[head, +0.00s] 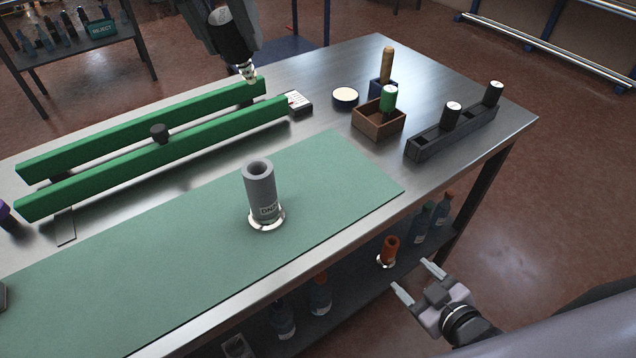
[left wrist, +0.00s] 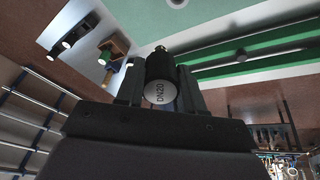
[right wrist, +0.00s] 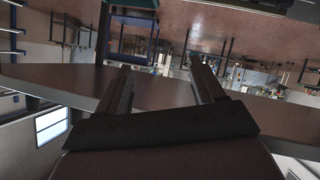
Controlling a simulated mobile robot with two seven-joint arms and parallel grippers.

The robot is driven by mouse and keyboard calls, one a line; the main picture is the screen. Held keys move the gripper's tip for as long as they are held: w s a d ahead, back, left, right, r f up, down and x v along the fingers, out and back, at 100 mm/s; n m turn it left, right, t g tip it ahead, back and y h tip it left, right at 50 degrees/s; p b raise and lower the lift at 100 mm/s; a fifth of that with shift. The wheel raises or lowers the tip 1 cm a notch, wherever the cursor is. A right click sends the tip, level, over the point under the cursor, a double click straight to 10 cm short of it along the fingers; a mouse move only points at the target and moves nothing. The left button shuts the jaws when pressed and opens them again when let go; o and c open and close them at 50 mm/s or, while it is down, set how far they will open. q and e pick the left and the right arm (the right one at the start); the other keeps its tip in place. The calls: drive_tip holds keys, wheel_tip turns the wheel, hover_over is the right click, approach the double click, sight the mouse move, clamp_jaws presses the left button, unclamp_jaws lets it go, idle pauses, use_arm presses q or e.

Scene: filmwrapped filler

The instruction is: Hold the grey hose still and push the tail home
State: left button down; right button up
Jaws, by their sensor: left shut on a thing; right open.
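The grey hose (head: 260,187) stands upright on the green mat (head: 330,170), its open end up and a DN label on its side. A pale ring lies around its foot. My left gripper (head: 238,52) is shut on a dark tail (left wrist: 160,72) with a white end face marked DN20 (left wrist: 160,92). In the head view the tail's shiny tip points down above the far end of the green rails, well apart from the hose. My right gripper (head: 418,280) is open and empty, off the table's front edge. It also shows open in the right wrist view (right wrist: 160,75).
Green rails (head: 150,165) with a black knob lie at the back left. A wooden box (head: 378,122) with a green-bodied piece, a round tin (head: 345,96) and a dark rack (head: 450,135) with two black pieces stand at the right. Bottles stand on the lower shelf.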

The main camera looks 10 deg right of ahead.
sight(268, 186)
drive_tip(key=w+d+r+n+t+y, duration=0.1)
drive_tip(key=w+d+r+n+t, duration=0.1)
drive_tip(key=w+d+r+n, duration=0.3)
drive_tip(key=w+r+n+t, duration=0.1)
drive_tip(key=r+n, duration=0.1)
drive_tip(key=r, duration=0.4)
drive_tip(key=w+d+r+n+t+y, duration=0.1)
drive_tip(key=w+d+r+n+t, duration=0.1)
drive_tip(key=w+d+r+n, duration=0.3)
drive_tip(key=s+a+m+y, duration=0.1)
drive_tip(key=a+m, duration=0.1)
drive_tip(key=a, duration=0.3)
drive_tip(key=a+r+m+g+y, duration=0.1)
drive_tip(key=a+m, duration=0.1)
drive_tip(key=a, duration=0.4)
drive_tip(key=s+a+m+g+y, duration=0.1)
drive_tip(key=a+m+y, duration=0.1)
drive_tip(key=a, duration=0.4)
drive_tip(key=shift+s+r+m, duration=0.3)
drive_tip(key=shift+r+m, duration=0.05)
drive_tip(key=shift+m, duration=0.25)
drive_tip(key=s+a+r+m+g+y, duration=0.25)
drive_tip(key=s+a+y, duration=0.2)
drive_tip(key=a, duration=0.65)
drive_tip(key=shift+n, duration=0.25)
drive_tip(key=x, duration=1.2)
drive_tip(key=shift+w+d+r, duration=0.1)
drive_tip(key=shift+w+r, duration=0.2)
drive_tip(key=shift+r, duration=0.1)
drive_tip(key=shift+c, duration=0.3)
